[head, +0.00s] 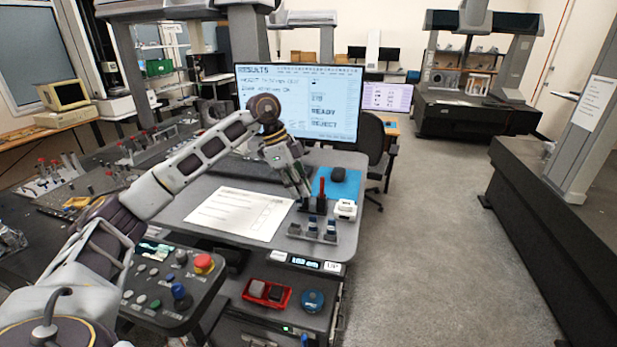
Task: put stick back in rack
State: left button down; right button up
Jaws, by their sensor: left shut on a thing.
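My left gripper (303,194) reaches over the desk from the left and points down. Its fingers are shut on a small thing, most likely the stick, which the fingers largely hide. Just right of the fingertips a red upright piece (321,188) stands in a dark block. A low grey rack (308,238) with several small dark, blue-topped pieces sits in front of the fingertips, near the desk's front right corner. I cannot tell whether the held thing touches the dark block or the rack. My right gripper is not in view.
A monitor (298,105) and a dark keyboard stand behind my arm. A paper sheet (238,213) lies left of the rack. A control panel (165,285) is at front left.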

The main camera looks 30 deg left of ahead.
aim_at(300, 227)
pick_arm(q)
jog(key=shift+s+a+f, duration=0.15)
jog(key=shift+s+f, duration=0.7)
jog(key=shift+s, duration=0.15)
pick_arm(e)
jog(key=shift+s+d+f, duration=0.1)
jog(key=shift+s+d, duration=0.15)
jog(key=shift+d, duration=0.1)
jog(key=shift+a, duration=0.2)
pick_arm(q)
jog(key=shift+f+b, duration=0.25)
jog(key=shift+b, duration=0.05)
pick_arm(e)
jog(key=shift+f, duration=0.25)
pick_arm(q)
jog(key=shift+f+b, duration=1.5)
jog(key=shift+b, duration=0.1)
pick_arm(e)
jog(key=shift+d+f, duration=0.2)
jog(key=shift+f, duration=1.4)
pick_arm(q)
jog(key=shift+p, duration=0.3)
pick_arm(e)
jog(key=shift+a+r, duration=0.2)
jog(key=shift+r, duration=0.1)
pick_arm(q)
jog(key=shift+f, duration=0.35)
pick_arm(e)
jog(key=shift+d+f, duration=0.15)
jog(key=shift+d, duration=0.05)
